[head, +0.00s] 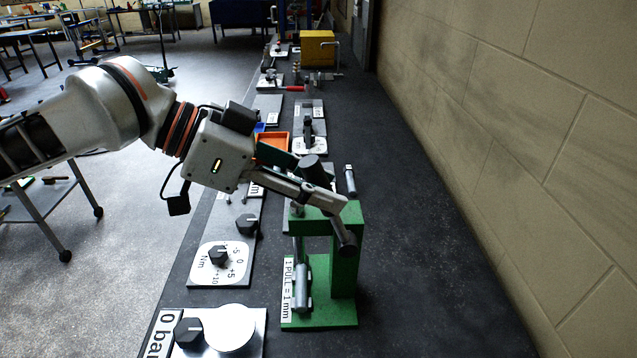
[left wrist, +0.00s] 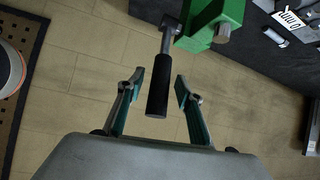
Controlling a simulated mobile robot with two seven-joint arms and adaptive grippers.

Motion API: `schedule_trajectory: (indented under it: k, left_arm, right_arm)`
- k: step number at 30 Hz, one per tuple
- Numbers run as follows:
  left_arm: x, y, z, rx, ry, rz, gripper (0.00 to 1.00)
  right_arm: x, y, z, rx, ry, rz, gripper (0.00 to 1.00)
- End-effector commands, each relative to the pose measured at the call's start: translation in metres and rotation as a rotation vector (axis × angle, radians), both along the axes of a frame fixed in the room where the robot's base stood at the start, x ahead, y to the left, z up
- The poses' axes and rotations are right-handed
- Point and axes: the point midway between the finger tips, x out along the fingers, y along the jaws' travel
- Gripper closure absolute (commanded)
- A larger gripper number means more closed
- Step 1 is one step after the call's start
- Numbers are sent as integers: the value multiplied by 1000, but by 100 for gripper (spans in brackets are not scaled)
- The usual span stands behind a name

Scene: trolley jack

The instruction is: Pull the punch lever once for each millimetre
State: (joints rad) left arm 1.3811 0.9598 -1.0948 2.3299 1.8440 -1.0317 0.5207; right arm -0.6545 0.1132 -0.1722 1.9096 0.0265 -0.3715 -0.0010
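The green punch press (head: 345,270) stands on the dark bench, with a "1 PULL = 1 mm" label (head: 289,291) on its base. Its lever has a black grip (head: 314,170) on a metal rod. My left gripper (head: 318,183) is at the grip, above the press frame. In the left wrist view, the gripper (left wrist: 160,86) is open, with one finger on each side of the black grip (left wrist: 158,88). Gaps show between the grip and both fingers. The rod runs up to the green frame (left wrist: 213,22). In the head view, the fingers partly hide the lever. My right gripper is out of view.
A Nm dial plate (head: 236,275) and a "0 bar" plate (head: 255,345) lie left of the press. An orange tray (head: 272,140) and other bench fixtures stand behind. A block wall (head: 530,130) bounds the right side. The bench strip right of the press is clear.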

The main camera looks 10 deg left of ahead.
Motion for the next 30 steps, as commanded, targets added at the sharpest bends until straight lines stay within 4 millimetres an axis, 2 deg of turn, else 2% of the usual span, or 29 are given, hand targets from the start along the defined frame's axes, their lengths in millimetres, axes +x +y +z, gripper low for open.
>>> schedule_trajectory:
  k: [4, 8, 18, 22, 30]
  left_arm:
    - [0, 3, 2, 0, 0, 1, 64]
    - [-4, 14, 10, 1, -4, 4, 64]
    - [-22, 68, 45, 1, -1, 5, 64]
    - [-28, 84, 56, 0, -1, 4, 64]
    - [-34, 96, 65, 0, 0, 0, 64]
  right_arm:
    - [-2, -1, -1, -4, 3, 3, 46]
    - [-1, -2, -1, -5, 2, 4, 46]
    - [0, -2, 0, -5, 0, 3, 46]
    - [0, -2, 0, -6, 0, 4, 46]
    - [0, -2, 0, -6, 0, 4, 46]
